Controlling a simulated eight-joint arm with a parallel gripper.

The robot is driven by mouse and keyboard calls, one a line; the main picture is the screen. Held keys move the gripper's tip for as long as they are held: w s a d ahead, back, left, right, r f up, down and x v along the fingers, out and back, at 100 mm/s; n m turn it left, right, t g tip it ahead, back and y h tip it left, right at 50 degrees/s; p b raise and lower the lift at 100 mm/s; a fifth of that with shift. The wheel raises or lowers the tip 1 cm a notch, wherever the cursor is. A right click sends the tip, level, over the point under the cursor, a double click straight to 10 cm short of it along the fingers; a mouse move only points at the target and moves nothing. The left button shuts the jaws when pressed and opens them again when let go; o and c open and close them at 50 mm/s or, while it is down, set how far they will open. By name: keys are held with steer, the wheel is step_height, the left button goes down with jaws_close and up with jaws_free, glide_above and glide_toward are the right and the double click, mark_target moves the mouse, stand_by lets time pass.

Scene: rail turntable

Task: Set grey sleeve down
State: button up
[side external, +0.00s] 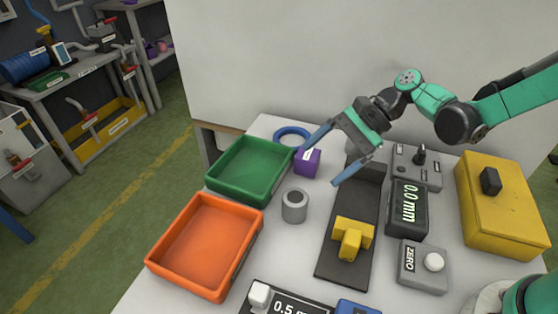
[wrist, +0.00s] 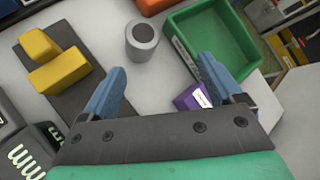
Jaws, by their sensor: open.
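The grey sleeve (side external: 294,205) is a short hollow cylinder. It stands upright on the table, between the trays and the dark plate with the yellow blocks. My gripper (side external: 327,163) is open, above the table and behind the sleeve. In the wrist view the sleeve (wrist: 142,40) stands ahead of my gripper (wrist: 160,80), in the gap between the two blue fingers. Nothing is held between the fingers.
A purple block (side external: 307,160) sits near my left finger. A green tray (side external: 250,196) and an orange tray (side external: 257,240) stand left. A dark plate (side external: 334,267) with yellow blocks, a gauge display (side external: 407,208) and a yellow box (side external: 510,205) stand right. A blue ring (side external: 292,132) lies behind.

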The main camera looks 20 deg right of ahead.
steer(key=s+d+r+n+t+h, duration=0.5)
steer(key=d+n+h, duration=0.4)
steer(key=n, duration=0.3)
steer(key=shift+s+d+r+t, duration=0.15)
steer(key=shift+s+r+t, duration=0.4)
steer(key=shift+s, duration=0.6)
steer(key=shift+s+d+r+n+h, duration=0.25)
steer(key=shift+n+h, duration=0.15)
steer(key=shift+n, duration=0.3)
steer(key=shift+c, duration=1.1)
steer(key=shift+f, duration=0.1)
